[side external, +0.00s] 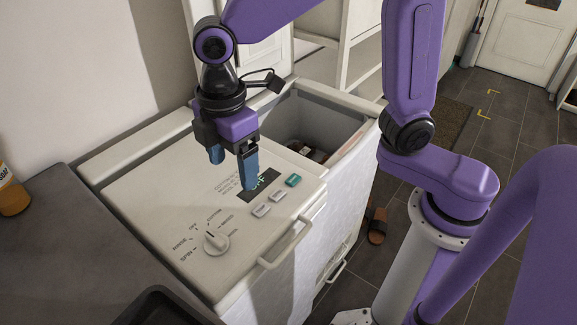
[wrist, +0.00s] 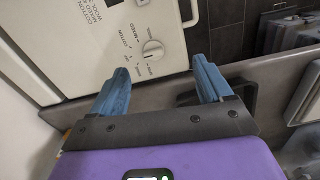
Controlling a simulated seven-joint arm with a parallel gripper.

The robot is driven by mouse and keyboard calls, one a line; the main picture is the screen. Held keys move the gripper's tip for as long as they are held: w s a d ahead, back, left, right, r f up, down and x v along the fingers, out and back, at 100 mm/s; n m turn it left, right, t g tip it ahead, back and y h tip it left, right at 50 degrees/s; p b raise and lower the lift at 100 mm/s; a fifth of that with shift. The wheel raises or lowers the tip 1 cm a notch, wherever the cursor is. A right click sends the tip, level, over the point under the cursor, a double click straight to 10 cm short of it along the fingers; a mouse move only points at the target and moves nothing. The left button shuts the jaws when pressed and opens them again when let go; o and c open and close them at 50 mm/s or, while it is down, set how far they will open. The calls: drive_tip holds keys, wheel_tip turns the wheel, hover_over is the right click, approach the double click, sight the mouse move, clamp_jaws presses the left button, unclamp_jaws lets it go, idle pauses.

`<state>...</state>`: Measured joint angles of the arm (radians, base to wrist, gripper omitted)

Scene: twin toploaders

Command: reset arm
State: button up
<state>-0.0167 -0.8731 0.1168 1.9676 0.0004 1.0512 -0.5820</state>
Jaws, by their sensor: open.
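My gripper (side external: 232,168) is open and empty, with two blue fingers pointing down above the white control panel of the front toploader (side external: 150,225). Its fingers also show in the wrist view (wrist: 162,88), apart with nothing between them. The panel has a round dial (side external: 216,240), a dark display (side external: 260,184) partly behind a finger, and a row of buttons, one of them teal (side external: 293,180). The dial also shows in the wrist view (wrist: 153,50). I cannot tell how far the fingertips are above the panel.
Behind the panel is an open compartment (side external: 345,135) with dark items inside. A handle (side external: 287,245) sticks out at the front. A grey counter (side external: 60,250) with an orange bottle (side external: 12,192) is at left. Brown slippers (side external: 376,226) lie on the tiled floor. A white shelf stands behind.

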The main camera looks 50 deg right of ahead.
drive_tip(key=s+d+f+m, duration=0.2)
drive_tip(key=s+d+m, duration=0.2)
drive_tip(key=s+d, duration=1.2)
drive_tip(key=d, duration=0.3)
drive_tip(key=shift+s+f, duration=0.25)
drive_tip(key=shift+f, duration=0.15)
idle(0.4)
